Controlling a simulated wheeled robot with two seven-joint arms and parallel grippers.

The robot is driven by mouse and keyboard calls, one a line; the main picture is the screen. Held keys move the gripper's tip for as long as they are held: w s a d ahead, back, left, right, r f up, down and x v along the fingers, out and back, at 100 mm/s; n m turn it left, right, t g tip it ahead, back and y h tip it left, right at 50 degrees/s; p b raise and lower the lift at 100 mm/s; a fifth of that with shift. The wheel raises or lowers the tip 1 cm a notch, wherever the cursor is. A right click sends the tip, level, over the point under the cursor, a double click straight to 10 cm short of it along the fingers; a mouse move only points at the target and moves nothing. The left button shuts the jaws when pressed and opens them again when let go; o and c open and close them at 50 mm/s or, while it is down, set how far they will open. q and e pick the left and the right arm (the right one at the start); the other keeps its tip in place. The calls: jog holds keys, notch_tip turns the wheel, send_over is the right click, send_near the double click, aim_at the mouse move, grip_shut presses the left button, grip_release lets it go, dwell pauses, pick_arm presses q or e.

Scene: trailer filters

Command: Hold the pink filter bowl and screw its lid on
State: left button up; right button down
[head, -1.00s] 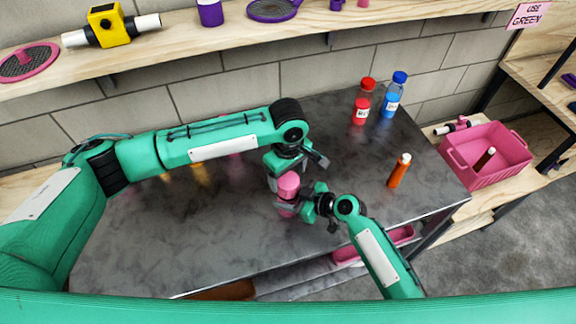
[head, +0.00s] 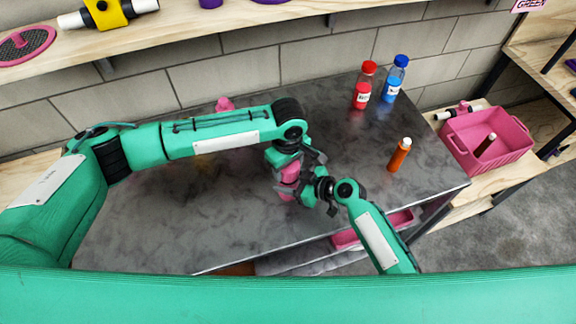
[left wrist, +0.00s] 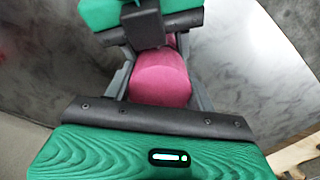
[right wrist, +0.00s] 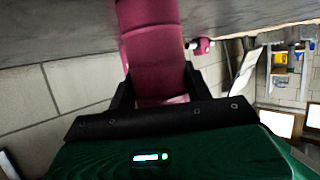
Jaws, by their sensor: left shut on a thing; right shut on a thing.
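The pink filter bowl (head: 287,193) stands upright in mid-air or on the grey table; I cannot tell which. Its pink upper part (head: 290,173), apparently the lid, sits in line on top, and the seam is mostly hidden by fingers. My left gripper (head: 294,163) comes from above and is shut on that upper part, which shows between its fingers in the left wrist view (left wrist: 161,78). My right gripper (head: 302,190) comes from the right and is shut on the bowl, which fills the space between its fingers in the right wrist view (right wrist: 155,60).
A red-capped bottle (head: 363,88) and a blue-capped bottle (head: 395,80) stand at the table's back right. An orange bottle (head: 399,155) stands nearer. A pink crate (head: 490,148) is beyond the right edge. The table's (head: 150,225) left part is clear.

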pick_arm(q)
jog(key=shift+m, duration=1.6)
jog(key=o, duration=1.1)
jog(key=shift+r, duration=2.3)
jog(key=shift+c, duration=0.6)
jog(key=shift+r+n, duration=1.7)
jog(key=shift+r, duration=0.05)
